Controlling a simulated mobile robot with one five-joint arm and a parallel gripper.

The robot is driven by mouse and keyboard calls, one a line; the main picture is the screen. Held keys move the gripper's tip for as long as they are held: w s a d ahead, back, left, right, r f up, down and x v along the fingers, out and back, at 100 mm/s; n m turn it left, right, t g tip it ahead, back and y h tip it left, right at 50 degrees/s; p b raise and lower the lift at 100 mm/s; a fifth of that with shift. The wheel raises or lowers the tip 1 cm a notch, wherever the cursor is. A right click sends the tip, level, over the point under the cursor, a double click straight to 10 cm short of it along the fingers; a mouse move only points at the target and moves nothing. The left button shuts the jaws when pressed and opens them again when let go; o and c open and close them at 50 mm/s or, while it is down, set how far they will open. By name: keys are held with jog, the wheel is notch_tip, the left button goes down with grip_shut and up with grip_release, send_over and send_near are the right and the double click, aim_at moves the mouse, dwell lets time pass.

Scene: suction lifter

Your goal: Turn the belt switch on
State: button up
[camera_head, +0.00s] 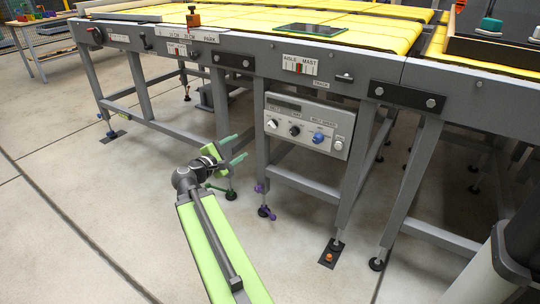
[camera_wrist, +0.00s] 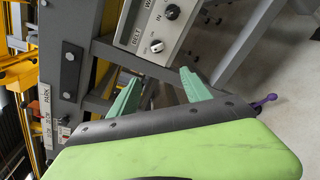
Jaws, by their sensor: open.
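A grey control panel (camera_head: 330,117) hangs under the conveyor frame, right of centre in the head view. It carries a small dark display, a white knob (camera_head: 272,124) at its left, a dark knob (camera_head: 295,130), a blue knob (camera_head: 318,138) and another pale knob. In the wrist view the panel (camera_wrist: 184,28) is partly cut off at the top; the word BELT stands beside a white-and-black knob (camera_wrist: 157,46). My gripper (camera_head: 239,149) is open and empty, left of and slightly below the panel, apart from it. Its green fingers also show in the wrist view (camera_wrist: 160,77).
The conveyor frame (camera_head: 240,85) has yellow belts, with legs and braces below. A purple clamp (camera_head: 265,211) is on a foot. Floor left of my arm is clear.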

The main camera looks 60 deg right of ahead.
jog(key=s+d+f+n+h+b, duration=0.1)
jog(key=d+f+b, duration=0.1)
send_near(271, 126)
jog(key=d, duration=0.9)
jog(key=shift+w+f+p, duration=0.1)
jog(key=shift+f+p, duration=0.05)
jog(key=shift+p, duration=0.15)
jog(key=shift+c, duration=0.3)
jog(key=shift+a, duration=0.1)
grip_shut()
